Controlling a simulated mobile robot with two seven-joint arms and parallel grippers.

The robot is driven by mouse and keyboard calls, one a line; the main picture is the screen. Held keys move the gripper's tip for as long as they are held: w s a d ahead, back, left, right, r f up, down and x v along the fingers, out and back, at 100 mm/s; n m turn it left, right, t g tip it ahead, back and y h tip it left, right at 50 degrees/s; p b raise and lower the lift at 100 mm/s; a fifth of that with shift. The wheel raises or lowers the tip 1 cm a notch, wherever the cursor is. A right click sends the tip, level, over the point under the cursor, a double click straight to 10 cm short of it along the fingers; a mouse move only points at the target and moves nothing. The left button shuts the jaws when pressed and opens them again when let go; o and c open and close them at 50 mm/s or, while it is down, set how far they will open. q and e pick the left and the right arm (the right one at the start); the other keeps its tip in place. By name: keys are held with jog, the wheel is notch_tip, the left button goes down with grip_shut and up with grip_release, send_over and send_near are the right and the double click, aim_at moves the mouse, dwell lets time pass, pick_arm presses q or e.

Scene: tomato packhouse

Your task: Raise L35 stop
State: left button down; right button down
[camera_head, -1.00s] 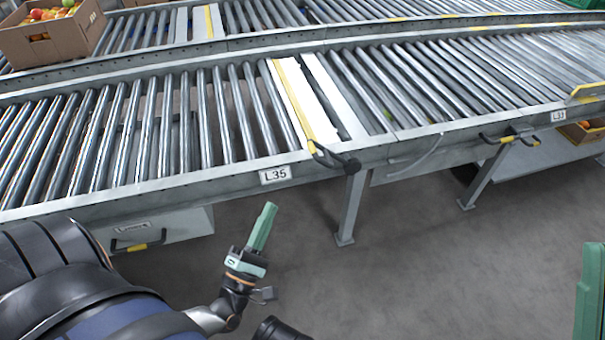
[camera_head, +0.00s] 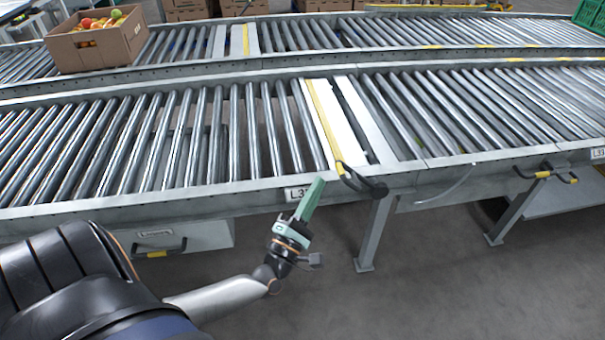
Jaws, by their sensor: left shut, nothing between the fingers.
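The L35 stop is a white plate with a yellow strip (camera_head: 322,118) set across the near roller conveyor. It appears to lie about level with the rollers. Its handle (camera_head: 364,182), with a yellow arm and dark grip, sticks out over the front rail. The L35 label (camera_head: 296,194) on the rail is partly hidden by my left gripper (camera_head: 317,184). That gripper has green fingers, is shut and empty, and points up in front of the rail, left of the handle and apart from it. My right gripper is out of view.
A cardboard box of tomatoes (camera_head: 98,42) stands on the far conveyor at left. Another black-and-yellow handle (camera_head: 545,174) sits on the front rail at right. A support leg (camera_head: 374,235) stands below the L35 handle. The grey floor in front is clear.

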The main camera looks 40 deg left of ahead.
pick_arm(q)
jog(key=shift+w+d+r, duration=0.8)
jog(key=shift+w+d, duration=0.05)
